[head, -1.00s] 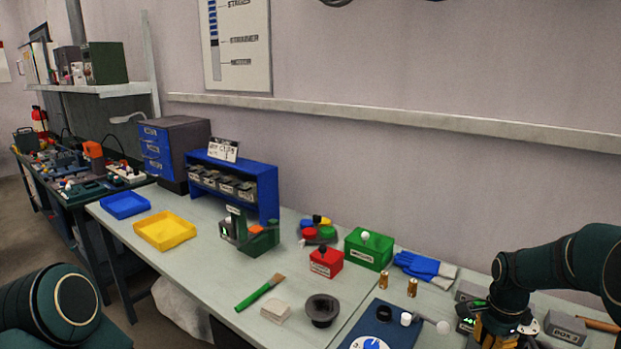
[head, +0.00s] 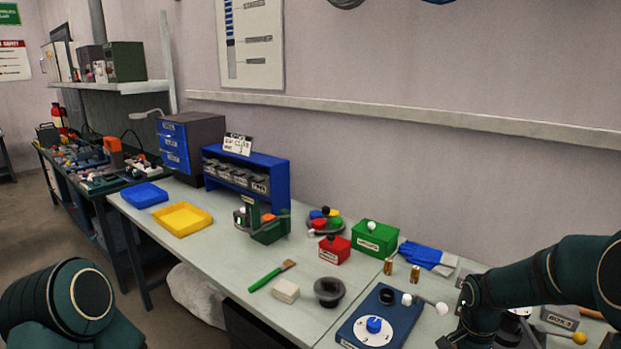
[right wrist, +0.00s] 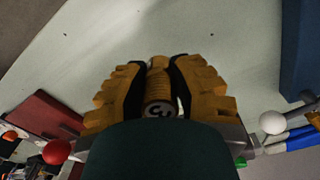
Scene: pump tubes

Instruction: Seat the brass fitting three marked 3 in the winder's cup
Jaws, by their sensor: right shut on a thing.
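My right gripper (right wrist: 160,75) is shut on a small ribbed brass fitting (right wrist: 159,92) with a 3 on its end in the right wrist view. The jaws cover its sides. In the head view my right arm comes in from the right, and its fingers are cut off or hidden at the bottom edge.
Two brass fittings (head: 388,267) (head: 415,273) stand near blue gloves (head: 428,257). A black flared dish (head: 328,292), a cream block (head: 286,291) and a green brush (head: 264,280) lie left of the blue unit. Red (head: 334,251) and green (head: 373,240) boxes stand behind.

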